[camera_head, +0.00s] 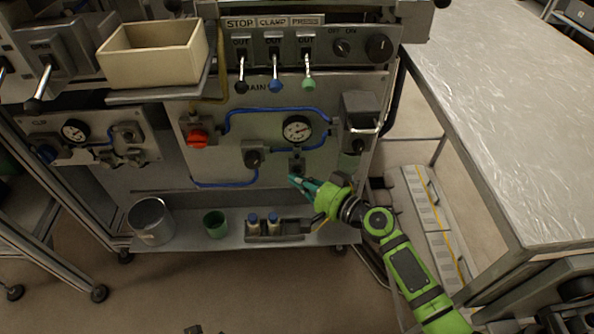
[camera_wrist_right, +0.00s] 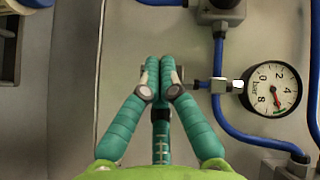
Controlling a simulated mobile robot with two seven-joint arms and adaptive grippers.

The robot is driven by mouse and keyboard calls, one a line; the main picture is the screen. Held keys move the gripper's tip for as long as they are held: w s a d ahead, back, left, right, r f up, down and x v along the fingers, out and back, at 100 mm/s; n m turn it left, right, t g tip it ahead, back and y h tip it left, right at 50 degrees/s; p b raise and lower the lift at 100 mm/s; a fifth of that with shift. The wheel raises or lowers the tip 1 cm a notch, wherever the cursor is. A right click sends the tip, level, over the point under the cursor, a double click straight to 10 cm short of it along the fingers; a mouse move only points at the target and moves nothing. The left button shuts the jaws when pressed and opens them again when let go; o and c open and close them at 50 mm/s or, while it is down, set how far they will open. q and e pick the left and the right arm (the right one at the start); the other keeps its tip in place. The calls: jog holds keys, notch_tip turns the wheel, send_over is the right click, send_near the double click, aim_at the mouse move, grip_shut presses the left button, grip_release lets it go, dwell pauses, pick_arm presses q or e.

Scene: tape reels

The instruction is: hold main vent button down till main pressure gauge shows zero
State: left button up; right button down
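The main pressure gauge (camera_head: 297,129) is a round white dial on the grey MAIN panel, fed by blue tubing. It also shows at the right of the right wrist view (camera_wrist_right: 272,88), its red needle near the 6, clearly off zero. A small dark valve block (camera_head: 297,161) below the gauge seems to hold the vent button; the button itself is not clearly visible. My right gripper (camera_head: 299,182) is just below this block, its teal fingers pointing at the panel. In the right wrist view its fingertips (camera_wrist_right: 161,66) are together, empty, and hide what lies behind. Contact cannot be told. My left gripper is out of view.
A red valve knob (camera_head: 197,138) and a grey box with a lever (camera_head: 361,116) flank the gauge. A lower shelf (camera_head: 185,233) holds a metal pot, a green cup and small bottles. A wrapped table (camera_head: 510,110) stands at right.

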jog(key=shift+w+d+r, duration=0.35)
jog(key=shift+d+r, duration=0.05)
jog(key=shift+d, duration=0.25)
jog(key=shift+s, duration=0.1)
jog(key=shift+s+d, duration=0.2)
jog(key=shift+s, duration=0.15)
jog(key=shift+s+a+f+p, duration=0.1)
jog(key=shift+s+p, duration=0.15)
jog(key=shift+s, duration=1.1)
jog(key=shift+s+a+f+p, duration=0.1)
jog(key=shift+s+p, duration=0.1)
jog(key=shift+s, duration=1.15)
